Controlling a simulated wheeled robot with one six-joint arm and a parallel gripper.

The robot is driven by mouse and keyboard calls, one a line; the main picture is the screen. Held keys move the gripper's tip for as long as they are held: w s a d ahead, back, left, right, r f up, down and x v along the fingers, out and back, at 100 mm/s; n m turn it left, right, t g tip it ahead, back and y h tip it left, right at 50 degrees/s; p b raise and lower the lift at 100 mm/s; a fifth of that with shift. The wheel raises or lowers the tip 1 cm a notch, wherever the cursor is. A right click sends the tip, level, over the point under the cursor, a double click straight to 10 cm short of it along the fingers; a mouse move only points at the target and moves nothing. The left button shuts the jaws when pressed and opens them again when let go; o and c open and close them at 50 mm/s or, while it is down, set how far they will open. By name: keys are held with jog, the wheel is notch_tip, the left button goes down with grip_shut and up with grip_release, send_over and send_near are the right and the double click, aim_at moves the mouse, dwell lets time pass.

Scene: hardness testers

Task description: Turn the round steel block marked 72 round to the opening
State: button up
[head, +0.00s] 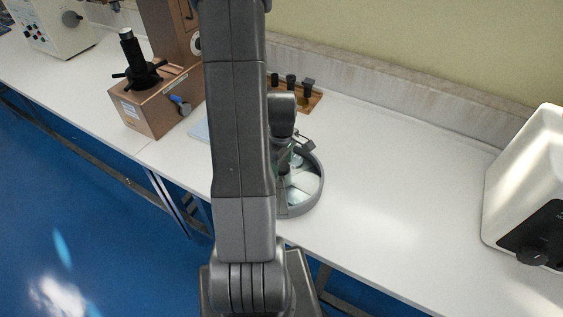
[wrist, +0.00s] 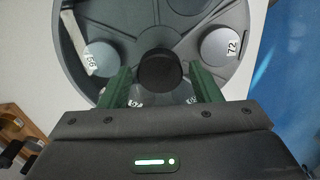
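The round steel block marked 72 (wrist: 222,46) lies at the upper right of a round grey carousel (wrist: 185,12) in the wrist view. A block marked 66 (wrist: 104,56) lies at the left, and other labelled blocks are partly hidden behind my fingers. A black round knob (wrist: 160,72) stands at the carousel's centre. My gripper (wrist: 160,76) has its green fingers on either side of the knob, with narrow gaps showing, so it looks open. In the head view the carousel (head: 318,190) is partly hidden by my arm. I cannot tell for sure where the opening is.
A pale bar (wrist: 76,44) lies at the carousel's left. A wooden rack with dark pieces (head: 314,98) stands behind it. A copper-coloured tester (head: 150,108) stands to the left and a white machine (head: 528,185) to the right. The bench between carousel and white machine is clear.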

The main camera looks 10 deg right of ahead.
aim_at(282, 165)
jog(key=c, duration=1.1)
jog(key=shift+c, duration=0.2)
jog(key=shift+n+b, duration=0.4)
jog(key=shift+b, duration=0.1)
jog(key=o, duration=1.4)
notch_tip(282, 165, up, 14)
jog(key=shift+f, duration=0.1)
